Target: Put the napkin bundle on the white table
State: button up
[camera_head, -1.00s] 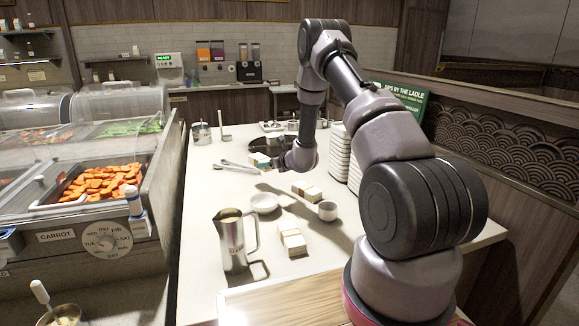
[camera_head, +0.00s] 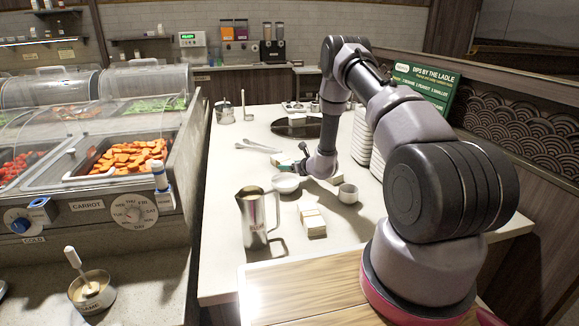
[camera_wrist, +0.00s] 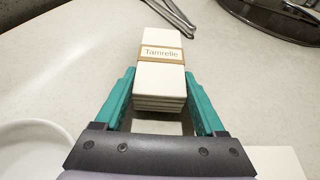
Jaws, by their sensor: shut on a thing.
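The napkin bundle (camera_wrist: 161,60) is a stack of white napkins with a tan, printed band. In the wrist view it sits between the teal fingers of my gripper (camera_wrist: 160,82), which is shut on it. In the head view my gripper (camera_head: 293,161) is just behind the white bowl (camera_head: 286,184), and the held bundle is mostly hidden by my wrist. The white table (camera_head: 232,180) is the long pale counter beneath. I cannot tell whether the bundle touches it.
A metal pitcher (camera_head: 255,218) and another napkin stack (camera_head: 312,221) stand nearer. A small cup (camera_head: 348,193) and a tall stack of white dishes (camera_head: 361,140) are to the right. Tongs (camera_head: 258,146) and a dark round plate (camera_head: 297,127) lie behind. The table's left strip is clear.

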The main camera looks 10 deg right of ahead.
jog(key=shift+f, duration=0.1)
jog(key=o, duration=1.3)
jog(key=shift+o, duration=0.2)
jog(key=shift+r, duration=0.2)
jog(key=v, duration=1.2)
jog(key=s+a+r+n+g+y, duration=0.1)
jog(key=a+r+n+y, duration=0.3)
jog(key=r, duration=0.5)
jog(key=s+a+r+n+g+y, duration=0.25)
jog(key=a+r, duration=0.25)
jog(key=r, duration=0.5)
jog(key=s+a+r+n+g, duration=0.3)
jog(key=s+a+r+n, duration=0.2)
jog(key=s+r+n, duration=0.5)
jog(key=s+d+r+n+g+h, duration=0.1)
jog(key=s+r+n+g+h, duration=0.3)
jog(key=s+r, duration=0.65)
jog(key=s+d+r+n+t+h, duration=0.3)
jog(key=s+d+n+t+h, duration=0.2)
jog(key=s, duration=0.8)
jog(key=d+n, duration=0.2)
jog(key=d, duration=0.2)
jog(key=shift+s+d, duration=0.25)
jog(key=shift+d, duration=0.1)
